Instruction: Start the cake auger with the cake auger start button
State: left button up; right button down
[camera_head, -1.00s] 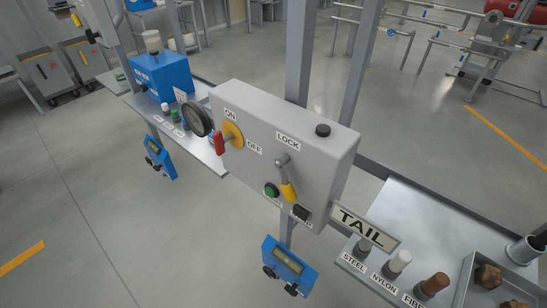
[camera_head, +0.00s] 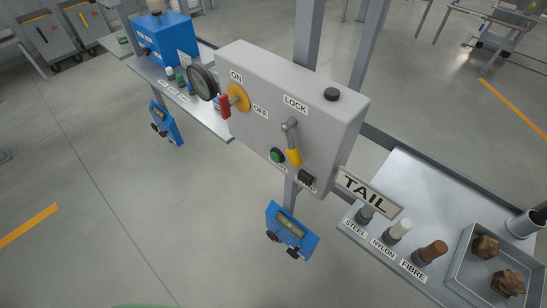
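A grey control box (camera_head: 265,85) hangs on a post in the middle of the view. Low on its front is a green button (camera_head: 277,155), with a black button (camera_head: 306,178) to its right. The small labels under these two are too small to read. A lever with a yellow grip (camera_head: 293,157) hangs down under the LOCK label, close beside the green button. A red handle (camera_head: 225,106) on a yellow disc (camera_head: 239,97) sits between ON and OFF labels, pointing down-left. I see no auger that I can name. Neither gripper is in view.
A TAIL sign (camera_head: 368,192) juts out at the box's lower right. Right of it are steel, nylon and fibre pieces and a tray (camera_head: 459,270) of brown lumps. A blue device (camera_head: 290,231) hangs below the box.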

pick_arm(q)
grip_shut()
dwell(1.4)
